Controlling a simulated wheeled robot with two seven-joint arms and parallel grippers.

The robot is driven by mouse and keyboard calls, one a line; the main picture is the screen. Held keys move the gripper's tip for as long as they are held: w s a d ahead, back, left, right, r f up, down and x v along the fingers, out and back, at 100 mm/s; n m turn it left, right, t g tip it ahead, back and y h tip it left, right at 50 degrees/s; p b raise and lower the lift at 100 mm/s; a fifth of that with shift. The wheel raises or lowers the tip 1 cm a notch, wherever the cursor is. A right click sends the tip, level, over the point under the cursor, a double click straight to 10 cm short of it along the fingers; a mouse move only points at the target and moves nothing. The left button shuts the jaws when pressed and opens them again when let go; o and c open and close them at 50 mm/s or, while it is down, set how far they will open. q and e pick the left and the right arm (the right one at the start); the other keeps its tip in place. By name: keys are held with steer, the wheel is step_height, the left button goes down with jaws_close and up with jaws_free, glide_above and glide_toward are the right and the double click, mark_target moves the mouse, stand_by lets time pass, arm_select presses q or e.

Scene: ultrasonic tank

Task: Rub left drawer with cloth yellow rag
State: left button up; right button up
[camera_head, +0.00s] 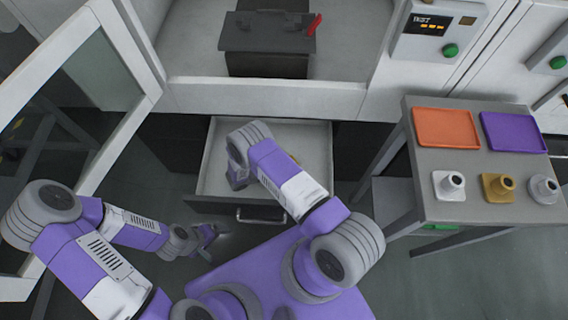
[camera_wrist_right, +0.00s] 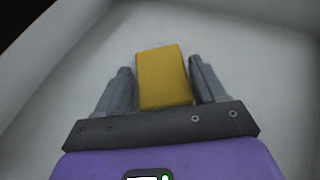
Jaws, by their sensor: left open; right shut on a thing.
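The left drawer (camera_head: 318,150) is pulled out below the cabinet, with a light grey inside and a dark front with a handle. My right arm reaches over it and hides much of its inside. In the right wrist view my right gripper (camera_wrist_right: 162,88) is shut on the yellow rag (camera_wrist_right: 163,75), a block-like yellow piece between the fingers. It is over the pale drawer inside (camera_wrist_right: 230,30); I cannot tell whether the rag touches it. My left gripper (camera_head: 207,236) is open and empty, low in front of the drawer on the left.
A grey table (camera_head: 440,180) at the right holds an orange tray (camera_head: 446,128), a purple tray (camera_head: 513,132) and several small fittings. An open glazed door (camera_head: 85,90) stands at the left. A dark box (camera_head: 268,40) with a red handle sits in the cabinet above.

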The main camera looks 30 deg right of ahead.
steer(key=shift+f, duration=0.45)
steer(key=shift+w+a, duration=0.65)
steer(key=shift+a, duration=0.45)
steer(key=shift+w+a, duration=0.7)
steer(key=shift+a, duration=0.45)
steer(key=shift+w+a, duration=0.65)
steer(key=shift+a, duration=0.45)
steer(key=shift+s+d+r+p, duration=0.1)
steer(key=shift+s+d+p, duration=0.35)
steer(key=shift+d, duration=0.3)
steer(key=shift+s+d+r+p, duration=0.1)
steer(key=shift+s+d+p, duration=0.35)
steer(key=shift+d, duration=0.25)
steer(key=shift+s+d+f+p, duration=0.1)
steer(key=shift+s+d+p, duration=0.3)
steer(key=shift+d, duration=0.45)
steer(key=shift+s+d+f+p, duration=0.1)
steer(key=shift+s+d+p, duration=0.1)
steer(key=shift+s+d, duration=0.55)
steer(key=shift+d+f, duration=0.1)
steer(key=shift+d, duration=0.2)
